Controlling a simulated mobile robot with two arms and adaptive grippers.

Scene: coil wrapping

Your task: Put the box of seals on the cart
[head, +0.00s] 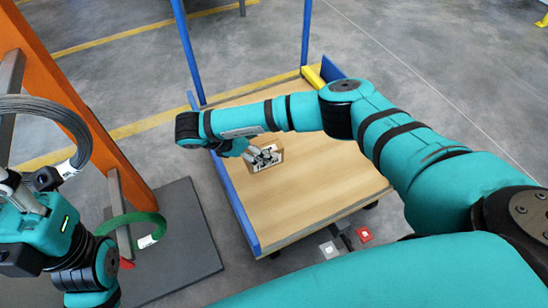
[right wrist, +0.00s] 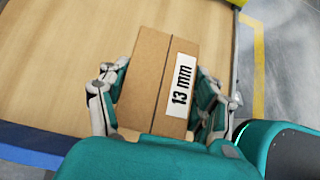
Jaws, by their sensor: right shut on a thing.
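The box of seals, a small brown cardboard box (head: 269,164), is over the wooden deck of the cart (head: 310,200), toward its left side. In the right wrist view the box (right wrist: 152,70) bears a white "13 mm" label. My right gripper (head: 260,155) is shut on the box, with a finger on each side of it. I cannot tell whether the box touches the deck. The cart has blue posts and rails. My left gripper (head: 22,190) is at the far left, away from the cart, beside a dark coil (head: 78,135); its jaws are not clear.
An orange post (head: 95,125) stands on a dark grey base (head: 185,240) left of the cart. A green coil (head: 135,218) hangs on a peg there. Most of the deck is bare.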

